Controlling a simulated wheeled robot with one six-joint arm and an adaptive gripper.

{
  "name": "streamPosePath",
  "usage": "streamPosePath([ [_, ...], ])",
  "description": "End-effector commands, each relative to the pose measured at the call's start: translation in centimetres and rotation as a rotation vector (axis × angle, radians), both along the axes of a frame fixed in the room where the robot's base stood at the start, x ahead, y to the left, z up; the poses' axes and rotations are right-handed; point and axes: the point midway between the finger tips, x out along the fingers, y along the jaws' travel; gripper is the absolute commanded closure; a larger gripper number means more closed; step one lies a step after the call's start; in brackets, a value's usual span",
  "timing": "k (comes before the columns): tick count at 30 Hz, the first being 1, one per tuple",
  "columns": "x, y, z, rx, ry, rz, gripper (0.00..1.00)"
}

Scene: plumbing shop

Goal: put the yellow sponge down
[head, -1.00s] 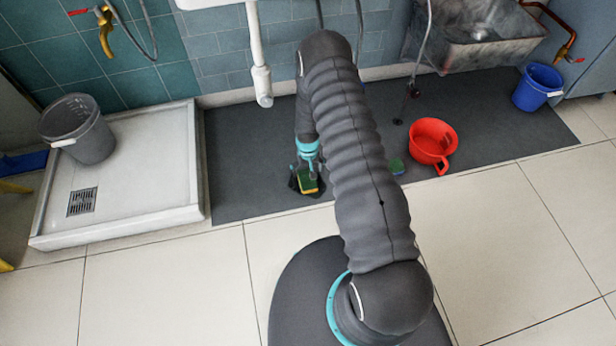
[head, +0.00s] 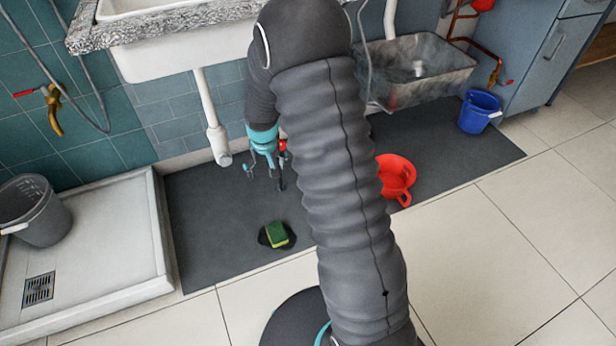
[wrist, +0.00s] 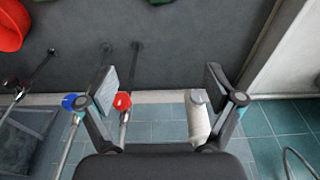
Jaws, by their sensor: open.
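The yellow sponge (head: 277,235), with a green side showing, lies on a small dark round patch or dish on the dark grey mat (head: 215,215). My gripper (head: 268,178) is open and empty, raised above and behind the sponge, apart from it. In the wrist view my open gripper (wrist: 162,88) has nothing between its spread fingers. Green bits are cut off at that view's top edge; I cannot tell which of them is the sponge.
A shower tray (head: 105,250) with a grey bucket (head: 35,210) is at left. A basin (head: 170,40) and white pipe (head: 214,125) are behind. Red (wrist: 122,101) and blue (wrist: 70,101) knobs show near my fingers.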

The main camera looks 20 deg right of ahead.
Motion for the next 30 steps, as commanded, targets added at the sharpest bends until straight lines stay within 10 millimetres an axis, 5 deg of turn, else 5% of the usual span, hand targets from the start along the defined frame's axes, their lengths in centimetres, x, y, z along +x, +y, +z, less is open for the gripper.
streamPosePath([
  [1,-0.5,0.0,2.6,0.0,-0.022,0.0,0.09],
  [6,-3.3,0.0,9.4,0.0,-0.069,0.0,0.09],
  [15,-10.1,0.0,19.1,0.0,-0.152,0.0,0.09],
  [24,-18.5,0.0,25.5,0.0,-0.237,0.0,0.09],
  [30,-24.4,0.0,27.7,0.0,-0.291,0.0,0.09],
])
